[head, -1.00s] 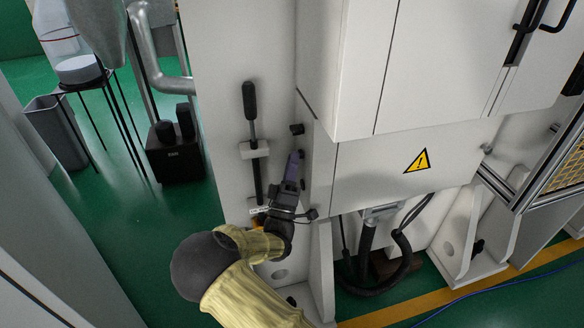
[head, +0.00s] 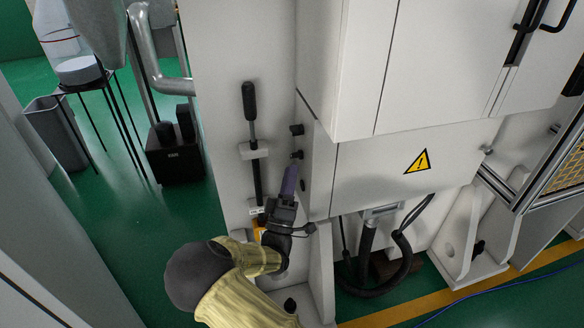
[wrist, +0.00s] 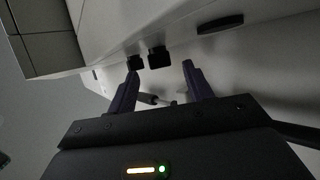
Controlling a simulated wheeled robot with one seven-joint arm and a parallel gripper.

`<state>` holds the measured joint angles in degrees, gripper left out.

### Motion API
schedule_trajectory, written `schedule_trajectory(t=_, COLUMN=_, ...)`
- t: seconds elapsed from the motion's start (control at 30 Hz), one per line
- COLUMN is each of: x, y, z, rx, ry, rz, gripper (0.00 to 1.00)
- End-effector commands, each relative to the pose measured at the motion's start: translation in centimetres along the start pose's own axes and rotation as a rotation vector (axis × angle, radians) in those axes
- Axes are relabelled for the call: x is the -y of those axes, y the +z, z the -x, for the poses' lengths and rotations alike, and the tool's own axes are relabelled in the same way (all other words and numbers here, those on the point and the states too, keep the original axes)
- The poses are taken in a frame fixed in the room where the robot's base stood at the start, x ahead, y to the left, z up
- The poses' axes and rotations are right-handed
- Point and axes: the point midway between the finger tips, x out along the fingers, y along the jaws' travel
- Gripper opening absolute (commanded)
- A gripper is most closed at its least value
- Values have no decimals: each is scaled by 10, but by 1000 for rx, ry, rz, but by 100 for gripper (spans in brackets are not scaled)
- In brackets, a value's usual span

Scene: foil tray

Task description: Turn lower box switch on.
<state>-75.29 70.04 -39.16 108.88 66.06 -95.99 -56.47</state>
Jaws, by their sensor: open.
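The lower white box (head: 385,170) carries a yellow warning triangle. Two black knob-like switches, an upper one (head: 297,129) and a lower one (head: 297,154), stick out at its left side. In the wrist view they show as two dark blocks, a left one (wrist: 135,62) and a right one (wrist: 158,57), beyond my fingertips. My gripper (head: 291,168) is just below the lower knob in the head view. In the wrist view my gripper (wrist: 161,69) is open and empty, its purple fingers apart. I cannot tell whether either switch is on or off.
A black-handled lever (head: 250,105) stands on the white panel left of the knobs. A dark oval part (wrist: 220,23) lies on the box side. Black cables (head: 385,265) hang below the box. Green floor (head: 130,235) is open at the left.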

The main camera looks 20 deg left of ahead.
Motion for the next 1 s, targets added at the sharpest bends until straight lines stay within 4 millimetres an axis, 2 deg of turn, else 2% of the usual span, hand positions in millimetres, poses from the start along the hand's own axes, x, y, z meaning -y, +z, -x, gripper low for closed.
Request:
schedule_trajectory(t=0.1, x=2, y=0, z=26, rx=-2, ry=-4, rz=0, gripper=51)
schedule_trajectory(t=0.6, x=2, y=0, z=123, rx=0, ry=-4, rz=0, gripper=51)
schedule_trajectory(t=0.8, x=1, y=0, z=142, rx=1, ry=-2, rz=0, gripper=51)
schedule_trajectory(t=1.0, x=0, y=0, z=143, rx=2, ry=-2, rz=0, gripper=51)
